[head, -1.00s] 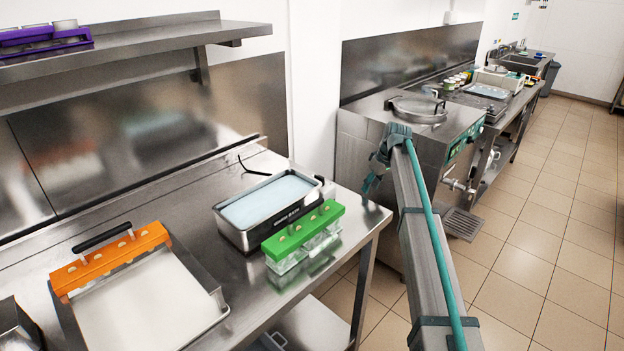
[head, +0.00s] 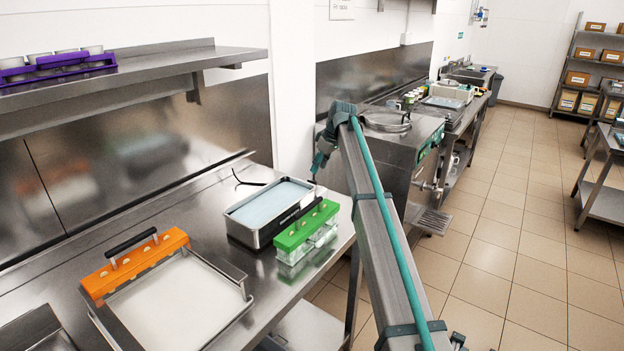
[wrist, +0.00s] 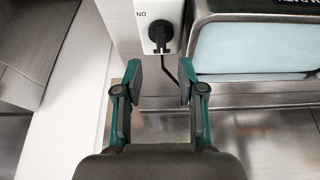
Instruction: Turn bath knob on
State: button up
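The bath is a metal tub of pale blue liquid (head: 232,226) on the steel counter; it also shows at the upper right of the wrist view (wrist: 262,87). A black knob (wrist: 160,36) sits on a light control panel beside the bath in the wrist view, with upside-down "ON" lettering next to it. I cannot make the knob out in the head view. My gripper (wrist: 160,88) is open and empty. Its two fingers point towards the knob, one to each side of its line, apart from it. In the head view my gripper (head: 319,163) hangs by the bath's far right end, partly hidden by my arm.
A green holder (head: 306,227) with clear containers stands right against the bath's front. A tray with an orange bar (head: 137,264) lies left. A black cable runs down below the knob. A shelf (head: 150,65) hangs above, and a steel machine (head: 400,160) stands beyond the counter.

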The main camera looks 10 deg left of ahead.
aim_at(312, 181)
jog(key=p+x, duration=0.1)
jog(key=x, duration=0.6)
jog(key=shift+s, duration=0.1)
grip_shut()
